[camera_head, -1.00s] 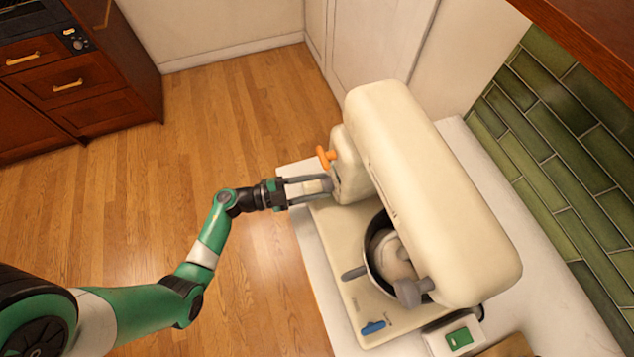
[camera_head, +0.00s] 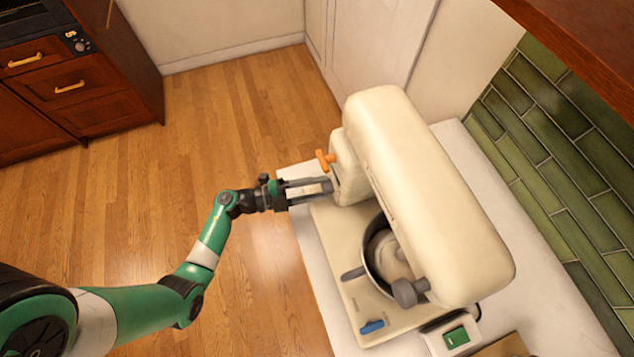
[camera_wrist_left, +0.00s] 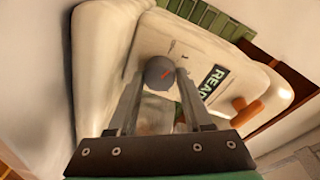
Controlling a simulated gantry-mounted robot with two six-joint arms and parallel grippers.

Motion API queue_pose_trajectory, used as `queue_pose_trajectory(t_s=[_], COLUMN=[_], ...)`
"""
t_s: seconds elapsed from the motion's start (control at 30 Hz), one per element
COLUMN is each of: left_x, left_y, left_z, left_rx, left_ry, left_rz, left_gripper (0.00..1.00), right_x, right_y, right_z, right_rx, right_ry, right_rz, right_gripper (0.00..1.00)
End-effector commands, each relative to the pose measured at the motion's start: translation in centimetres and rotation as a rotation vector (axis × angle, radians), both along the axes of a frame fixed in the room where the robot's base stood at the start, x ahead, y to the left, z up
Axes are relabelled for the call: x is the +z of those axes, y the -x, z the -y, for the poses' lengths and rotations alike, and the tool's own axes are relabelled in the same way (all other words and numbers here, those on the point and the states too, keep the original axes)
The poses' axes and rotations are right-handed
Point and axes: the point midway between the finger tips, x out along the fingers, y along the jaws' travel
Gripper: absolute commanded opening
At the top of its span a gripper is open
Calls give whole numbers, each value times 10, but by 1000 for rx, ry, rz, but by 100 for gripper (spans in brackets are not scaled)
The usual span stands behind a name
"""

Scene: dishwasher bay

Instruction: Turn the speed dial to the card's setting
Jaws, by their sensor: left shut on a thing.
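A cream stand mixer (camera_head: 430,190) stands on the white counter. In the head view the fingers mostly hide the dial. Part of a dark label reading "READ" (camera_wrist_left: 212,81) shows beside the dial. I cannot make out a setting card. My right gripper is not in view.
An orange lever (camera_head: 325,160) sticks out close to my left fingers. A bowl (camera_head: 378,258) sits under the mixer head, and a blue lever (camera_head: 372,327) is on the base. A white box with a green panel (camera_head: 456,337) stands at bottom right. Open floor lies left.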

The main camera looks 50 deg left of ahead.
Motion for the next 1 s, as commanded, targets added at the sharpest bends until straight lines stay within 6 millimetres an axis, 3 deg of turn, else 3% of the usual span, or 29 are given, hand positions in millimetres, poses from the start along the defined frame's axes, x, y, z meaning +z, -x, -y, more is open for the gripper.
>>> queue_pose_trajectory(t_s=[0.43, 1.0], left_x=[1, 0], left_y=[0, 0], left_z=[1, 0], left_rx=[1, 1], left_ry=[-258, -312], left_rz=[92, 110], left_gripper=[0, 0], right_x=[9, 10], right_y=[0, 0], right_z=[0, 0], right_rx=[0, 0], right_ry=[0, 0], right_rz=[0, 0], right_gripper=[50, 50])
